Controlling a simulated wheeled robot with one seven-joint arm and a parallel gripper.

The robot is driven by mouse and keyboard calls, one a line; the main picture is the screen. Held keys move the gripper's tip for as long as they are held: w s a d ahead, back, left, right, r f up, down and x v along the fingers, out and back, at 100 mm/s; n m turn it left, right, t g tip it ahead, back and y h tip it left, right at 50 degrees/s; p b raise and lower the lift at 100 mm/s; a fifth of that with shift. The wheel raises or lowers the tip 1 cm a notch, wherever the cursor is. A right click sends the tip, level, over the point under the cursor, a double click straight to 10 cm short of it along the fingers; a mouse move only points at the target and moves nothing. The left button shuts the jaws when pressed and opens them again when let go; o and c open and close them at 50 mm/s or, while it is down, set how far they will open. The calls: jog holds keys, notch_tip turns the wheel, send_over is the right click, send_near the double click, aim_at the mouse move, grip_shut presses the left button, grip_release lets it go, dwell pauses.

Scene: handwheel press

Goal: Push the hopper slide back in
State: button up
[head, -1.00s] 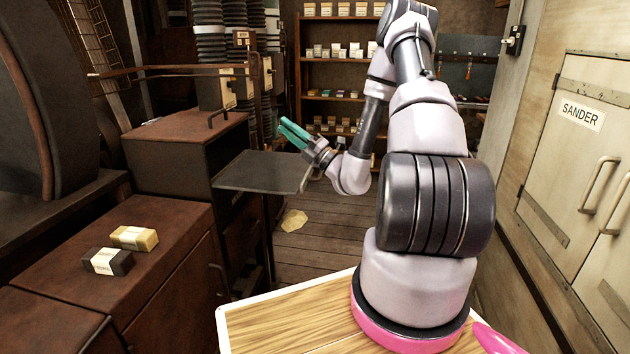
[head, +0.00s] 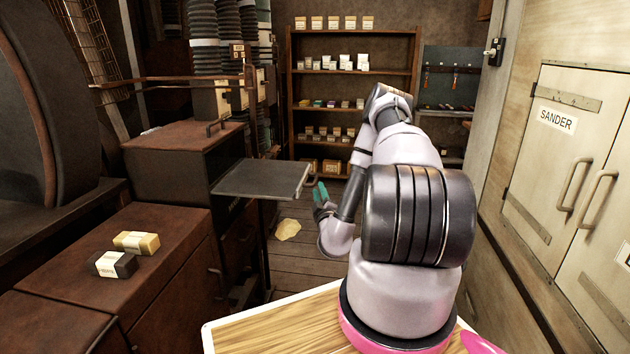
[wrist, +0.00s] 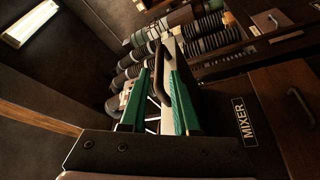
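The hopper slide appears to be the flat grey plate (head: 262,178) sticking out to the right from the dark rusty housing in the head view. A dark bar handle (head: 306,178) is on its right edge. My gripper (head: 320,190) with green fingers is just right of that edge, partly hidden by my arm. In the wrist view, my gripper (wrist: 162,95) is open, its two green fingers apart. The dark bar handle (wrist: 157,75) shows between them, with the plate seen nearly edge-on behind it. I cannot tell whether the fingers touch the handle.
A rusty cabinet (head: 150,270) with two wrapped bars on top is at the left. Shelves (head: 352,85) stand at the back. A cabinet marked SANDER (head: 556,120) is on the right. A MIXER label (wrist: 244,122) shows in the wrist view. The floor beyond is mostly clear.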

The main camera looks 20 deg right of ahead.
aim_at(316, 177)
jog(key=x, duration=0.7)
jog(key=shift+w+d, duration=0.1)
jog(key=shift+w, duration=0.2)
grip_shut()
dwell(1.1)
